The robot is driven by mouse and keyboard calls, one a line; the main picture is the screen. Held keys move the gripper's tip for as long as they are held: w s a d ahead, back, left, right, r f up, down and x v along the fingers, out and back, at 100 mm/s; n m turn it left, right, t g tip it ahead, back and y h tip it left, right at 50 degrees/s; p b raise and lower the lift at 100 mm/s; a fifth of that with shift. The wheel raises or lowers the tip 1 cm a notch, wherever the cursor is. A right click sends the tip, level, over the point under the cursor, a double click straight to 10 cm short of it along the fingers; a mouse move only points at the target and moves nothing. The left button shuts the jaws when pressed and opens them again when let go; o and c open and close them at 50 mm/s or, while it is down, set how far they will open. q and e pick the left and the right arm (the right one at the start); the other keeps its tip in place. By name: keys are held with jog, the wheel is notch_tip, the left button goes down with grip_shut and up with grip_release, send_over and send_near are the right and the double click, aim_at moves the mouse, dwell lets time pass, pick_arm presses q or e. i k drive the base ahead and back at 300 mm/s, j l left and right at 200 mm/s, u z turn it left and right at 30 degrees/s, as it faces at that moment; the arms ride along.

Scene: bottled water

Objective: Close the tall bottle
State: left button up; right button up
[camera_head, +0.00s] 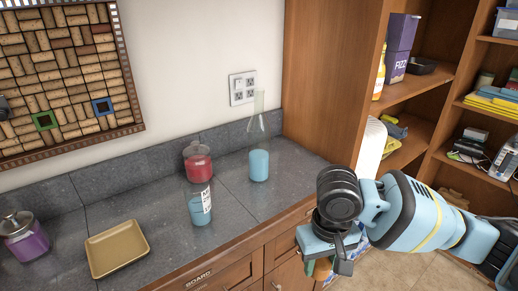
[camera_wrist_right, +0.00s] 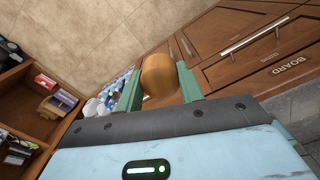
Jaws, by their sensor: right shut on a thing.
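The tall bottle (camera_head: 259,165) stands upright on the grey counter, near the wall. It is clear glass with a long thin neck and light blue liquid, and no stopper shows in its mouth. My right gripper (camera_head: 327,268) is in front of the counter at the lower right of the head view, below and apart from the bottle. In the right wrist view, my right gripper (camera_wrist_right: 159,74) is shut on a rounded orange-brown stopper (camera_wrist_right: 160,80), which sits between its two green fingers. The stopper's far end is hidden. My left gripper is not in view.
A red jar (camera_head: 198,165) and a shorter labelled glass with blue liquid (camera_head: 201,208) stand left of the bottle. A tan tray (camera_head: 118,248) and a lidded purple jar (camera_head: 25,240) are farther left. A wooden shelf unit (camera_head: 333,85) rises right of the counter.

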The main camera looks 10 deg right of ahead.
aim_at(258, 131)
jog(key=l, duration=0.5)
jog(key=k+l+u, duration=0.1)
jog(key=l, duration=0.45)
jog(key=k+l, duration=0.1)
jog(key=l, duration=0.9)
jog(key=k+l+u, duration=0.1)
jog(key=l, duration=0.4)
